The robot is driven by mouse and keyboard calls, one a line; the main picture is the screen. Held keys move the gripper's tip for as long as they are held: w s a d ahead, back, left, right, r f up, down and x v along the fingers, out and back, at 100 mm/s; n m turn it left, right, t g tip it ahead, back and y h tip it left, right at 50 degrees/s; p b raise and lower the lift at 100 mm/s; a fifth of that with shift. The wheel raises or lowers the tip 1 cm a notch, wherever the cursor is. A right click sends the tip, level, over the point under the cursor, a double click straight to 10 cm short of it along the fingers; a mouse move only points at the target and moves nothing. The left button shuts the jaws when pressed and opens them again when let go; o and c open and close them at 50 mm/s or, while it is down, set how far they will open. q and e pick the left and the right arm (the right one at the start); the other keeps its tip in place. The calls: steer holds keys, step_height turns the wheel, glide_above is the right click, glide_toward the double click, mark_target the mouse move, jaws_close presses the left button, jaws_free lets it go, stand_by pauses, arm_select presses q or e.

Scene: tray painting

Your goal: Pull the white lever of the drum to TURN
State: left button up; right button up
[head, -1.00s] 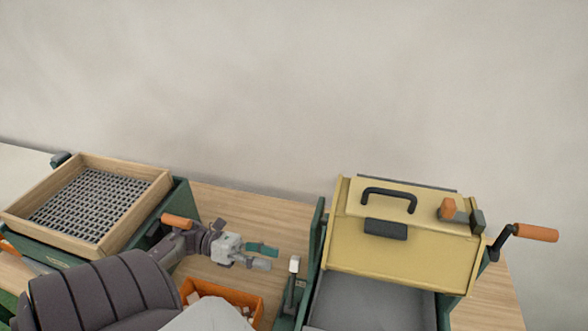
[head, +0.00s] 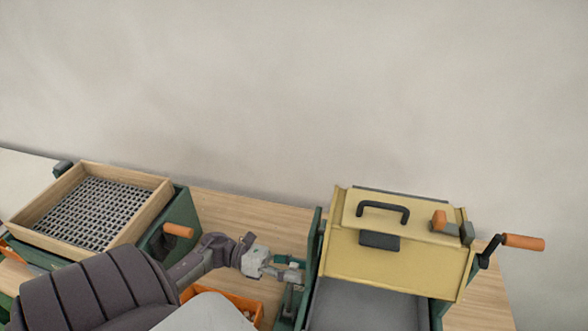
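The drum (head: 392,262) is a yellow box on a green frame at the right, with a black handle on its lid. The white lever (head: 294,266) stands at the left side of the drum's frame, mostly hidden by my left gripper. My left gripper (head: 288,271) is at the lever, its fingers around or beside the lever's top. I cannot tell whether they are closed on it. My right gripper is not in view.
A wooden sieve tray (head: 150,207) sits on a green stand at the left. An orange bin (head: 245,304) is partly hidden below my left arm. The drum's crank with orange grip (head: 523,242) sticks out right. Wooden tabletop (head: 235,220) behind my gripper is clear.

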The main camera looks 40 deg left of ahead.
arm_select(q)
steer(key=c, duration=0.8)
jaws_close()
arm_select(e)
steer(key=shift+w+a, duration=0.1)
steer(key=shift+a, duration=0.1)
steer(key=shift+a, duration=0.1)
arm_select(q)
steer(key=shift+s, duration=0.1)
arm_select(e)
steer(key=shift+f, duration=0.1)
arm_select(q)
steer(key=shift+s+d+r+m+b, duration=0.2)
steer(key=shift+s+d+m+b, duration=0.2)
steer(key=shift+s+m+b, duration=0.35)
steer(key=s+d+f+m+b, duration=0.1)
steer(key=s+d+m+b, duration=0.4)
steer(key=s+m+b, duration=0.5)
steer(key=shift+s+d+f+m+b, duration=0.2)
steer(key=shift+d+f+m+b, duration=0.2)
steer(key=shift+b, duration=2.7)
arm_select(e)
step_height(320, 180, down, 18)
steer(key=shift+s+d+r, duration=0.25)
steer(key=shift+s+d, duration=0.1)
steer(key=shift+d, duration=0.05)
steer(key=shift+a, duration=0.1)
